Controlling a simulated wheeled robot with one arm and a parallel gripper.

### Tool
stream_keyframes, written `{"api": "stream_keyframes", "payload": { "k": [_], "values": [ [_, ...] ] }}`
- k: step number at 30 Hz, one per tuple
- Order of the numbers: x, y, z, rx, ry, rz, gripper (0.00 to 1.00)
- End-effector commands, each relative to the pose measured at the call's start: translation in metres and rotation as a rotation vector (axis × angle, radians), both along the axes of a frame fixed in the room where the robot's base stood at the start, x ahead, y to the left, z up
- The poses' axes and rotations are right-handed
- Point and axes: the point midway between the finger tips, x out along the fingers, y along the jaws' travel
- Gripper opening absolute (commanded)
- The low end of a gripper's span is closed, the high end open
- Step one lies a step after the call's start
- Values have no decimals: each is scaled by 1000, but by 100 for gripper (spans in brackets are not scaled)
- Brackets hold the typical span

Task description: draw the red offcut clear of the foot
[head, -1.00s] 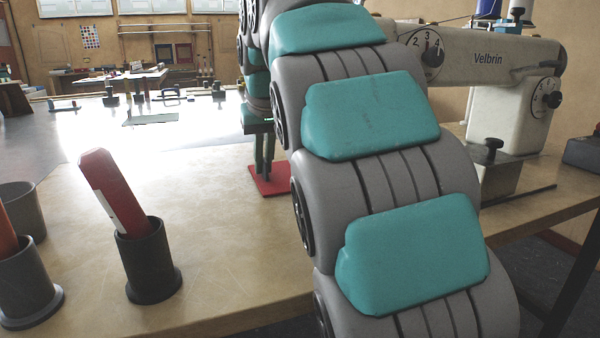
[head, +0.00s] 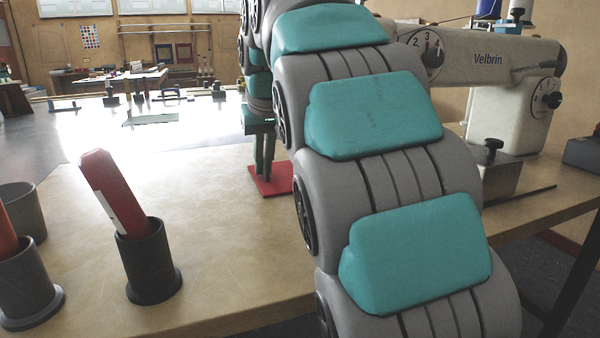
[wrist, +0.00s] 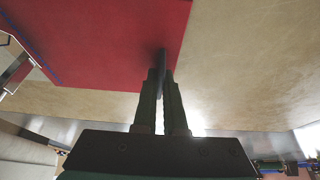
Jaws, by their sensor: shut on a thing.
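The red offcut (head: 270,183) lies flat on the worktable in the head view, partly hidden behind my arm. It fills the upper left of the wrist view (wrist: 95,40), with a blue line along part of its left side. My gripper (head: 264,172) points down at the offcut; the wrist view shows its fingers (wrist: 162,70) close together, shut on the offcut near its edge. A metal part (wrist: 18,72) shows by the offcut's left edge in the wrist view; I cannot tell if it is the foot. My arm hides the sewing area in the head view.
The white sewing machine (head: 505,110) stands at the right behind my arm. A dark cup (head: 150,265) holding a red bar (head: 112,190) stands front left, beside other dark cups (head: 28,285). The table (head: 215,250) between the dark cup and my arm is clear.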

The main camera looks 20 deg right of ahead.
Motion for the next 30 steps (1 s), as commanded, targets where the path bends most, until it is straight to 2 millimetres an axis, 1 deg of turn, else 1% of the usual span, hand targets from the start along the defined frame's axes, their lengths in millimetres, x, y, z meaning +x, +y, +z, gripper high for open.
{"api": "stream_keyframes", "payload": {
  "k": [8,24,30],
  "values": [
    [0,2,0,-1,0,0,0],
    [0,21,0,-1,1,1,0],
    [0,25,0,-1,1,0,0]
  ]
}}
